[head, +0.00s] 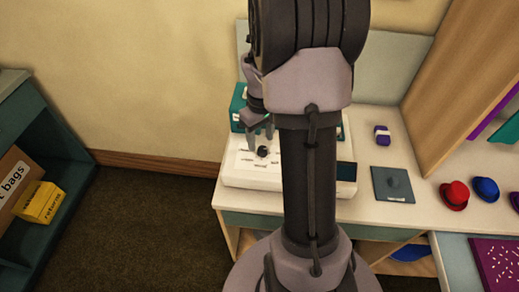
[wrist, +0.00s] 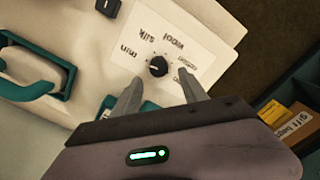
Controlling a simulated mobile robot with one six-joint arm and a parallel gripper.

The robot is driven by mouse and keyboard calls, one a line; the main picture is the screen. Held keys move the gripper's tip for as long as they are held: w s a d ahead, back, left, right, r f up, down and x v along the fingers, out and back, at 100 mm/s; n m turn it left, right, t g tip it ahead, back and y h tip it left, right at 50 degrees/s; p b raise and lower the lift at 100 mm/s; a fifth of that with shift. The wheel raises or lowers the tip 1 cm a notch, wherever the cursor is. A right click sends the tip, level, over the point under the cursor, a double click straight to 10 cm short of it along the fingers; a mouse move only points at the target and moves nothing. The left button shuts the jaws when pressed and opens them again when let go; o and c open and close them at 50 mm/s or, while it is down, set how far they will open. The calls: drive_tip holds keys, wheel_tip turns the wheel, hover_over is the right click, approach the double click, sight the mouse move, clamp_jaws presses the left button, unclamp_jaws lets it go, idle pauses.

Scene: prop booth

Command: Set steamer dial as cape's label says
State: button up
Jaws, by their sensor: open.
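The steamer (head: 237,178) is a white body with teal parts on the counter. Its black round dial (wrist: 157,67) sits on a white panel with words around it, among them min, silk and wool; it also shows in the head view (head: 262,152). I cannot tell which word its pale mark points at. My gripper (wrist: 160,80) is open, with its fingertips on either side of the dial and nothing visibly held; it also shows in the head view (head: 261,138). I cannot tell whether they touch it. No cape label is readable; purple fabric (head: 489,117) hangs at the far right, perhaps a cape.
A yellow box (head: 40,203) sits on the left shelf. Bare carpet (head: 140,225) lies between.

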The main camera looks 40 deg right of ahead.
sight(263, 149)
drive_tip(key=f, duration=0.1)
drive_tip(key=s+f, duration=0.1)
drive_tip(key=shift+s+f+b, duration=0.15)
drive_tip(key=shift+f+b, duration=0.2)
drive_tip(key=shift+f, duration=0.35)
drive_tip(key=shift+r, duration=0.1)
clamp_jaws()
